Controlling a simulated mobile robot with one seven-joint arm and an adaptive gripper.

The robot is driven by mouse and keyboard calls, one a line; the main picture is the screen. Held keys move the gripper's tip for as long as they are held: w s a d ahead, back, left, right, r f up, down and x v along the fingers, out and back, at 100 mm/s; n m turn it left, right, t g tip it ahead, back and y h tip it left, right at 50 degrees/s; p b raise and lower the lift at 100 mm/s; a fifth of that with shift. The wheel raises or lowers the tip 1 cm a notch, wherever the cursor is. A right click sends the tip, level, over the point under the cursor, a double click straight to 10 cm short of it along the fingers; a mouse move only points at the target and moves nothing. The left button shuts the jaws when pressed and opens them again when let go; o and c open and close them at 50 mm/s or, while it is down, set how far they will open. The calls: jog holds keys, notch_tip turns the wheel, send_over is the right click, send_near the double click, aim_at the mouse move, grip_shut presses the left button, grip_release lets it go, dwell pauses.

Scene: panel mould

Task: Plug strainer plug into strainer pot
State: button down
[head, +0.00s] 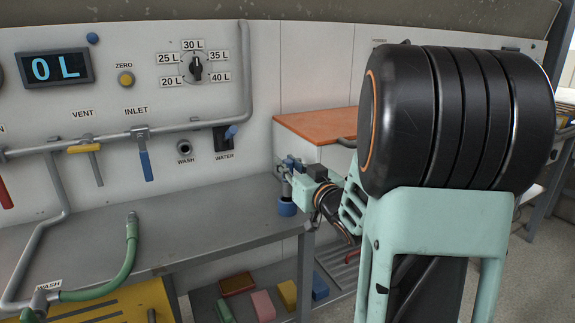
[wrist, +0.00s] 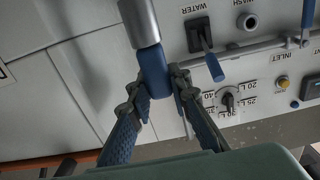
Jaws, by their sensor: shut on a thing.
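My gripper (head: 291,165) is at the right end of the grey bench. In the wrist view my gripper (wrist: 157,82) is shut on the blue part of a plug-like piece, which I take to be the strainer plug (wrist: 152,70). A grey cylinder runs from its blue part to the picture's top edge. In the head view the plug (head: 286,190) hangs below my fingers, with a blue end at the bottom. I cannot tell whether that end touches anything. I cannot make out a strainer pot in either view.
The grey bench (head: 200,225) is mostly clear; a green hose (head: 128,260) lies at its left. The wall panel behind carries a WASH port (head: 186,146), a blue WATER lever (head: 231,132) and a dial (head: 195,68). An orange-topped cabinet (head: 315,125) stands behind my gripper.

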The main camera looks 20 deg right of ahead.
aim_at(288, 183)
jog(key=shift+f+b, duration=2.3)
jog(key=shift+f, duration=0.3)
jog(key=c, duration=1.7)
grip_release()
jog(key=shift+r, duration=0.1)
jog(key=s, duration=1.2)
jog(key=shift+d, duration=0.2)
